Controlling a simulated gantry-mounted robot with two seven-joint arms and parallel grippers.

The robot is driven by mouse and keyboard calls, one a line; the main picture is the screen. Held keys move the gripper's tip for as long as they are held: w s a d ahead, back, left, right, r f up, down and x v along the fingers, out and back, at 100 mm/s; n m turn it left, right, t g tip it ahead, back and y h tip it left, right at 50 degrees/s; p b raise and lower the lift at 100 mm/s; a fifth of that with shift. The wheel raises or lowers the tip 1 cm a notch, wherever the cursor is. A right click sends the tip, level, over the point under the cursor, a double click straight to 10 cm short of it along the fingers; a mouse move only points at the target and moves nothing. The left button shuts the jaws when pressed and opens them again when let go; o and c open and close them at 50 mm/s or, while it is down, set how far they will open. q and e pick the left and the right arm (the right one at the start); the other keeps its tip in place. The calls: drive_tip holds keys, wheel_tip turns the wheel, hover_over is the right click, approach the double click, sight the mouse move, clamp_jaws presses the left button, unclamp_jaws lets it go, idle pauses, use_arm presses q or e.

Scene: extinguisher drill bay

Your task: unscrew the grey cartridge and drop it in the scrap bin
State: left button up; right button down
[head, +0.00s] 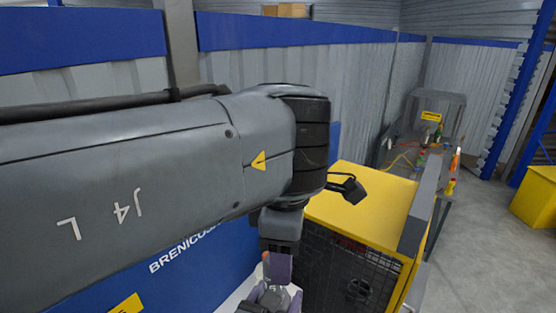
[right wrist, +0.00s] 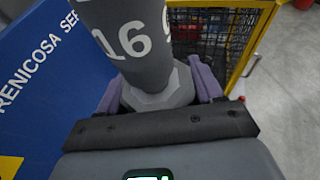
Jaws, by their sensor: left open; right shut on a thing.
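The grey cartridge (right wrist: 135,45), marked 16 in white, fills the upper middle of the right wrist view. Its lower end widens into a faceted grey collar. My right gripper (right wrist: 158,90) has a purple finger on each side of it and is shut on it. The cartridge's upper end is cut off by the frame. In the head view my left gripper (head: 277,270) is at the bottom centre, open, under my large grey arm. Purple and grey parts crowd together there, so its gap is hard to make out. No container is clearly marked as the scrap bin.
A yellow-topped cage (head: 365,205) with dark mesh sides stands right of my left gripper. A blue panel (head: 185,270) stands to the left. A cluttered bench (head: 425,155) is farther back. A yellow box (head: 535,197) stands at the far right, with bare floor before it.

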use_arm(q)
hover_over(286, 301)
drive_tip(key=shift+w+a+f, duration=0.1)
drive_tip(key=shift+a+f, duration=0.05)
drive_tip(key=shift+f, duration=1.3)
drive_tip(key=shift+w+a+f, duration=0.1)
drive_tip(key=shift+f, duration=1.35)
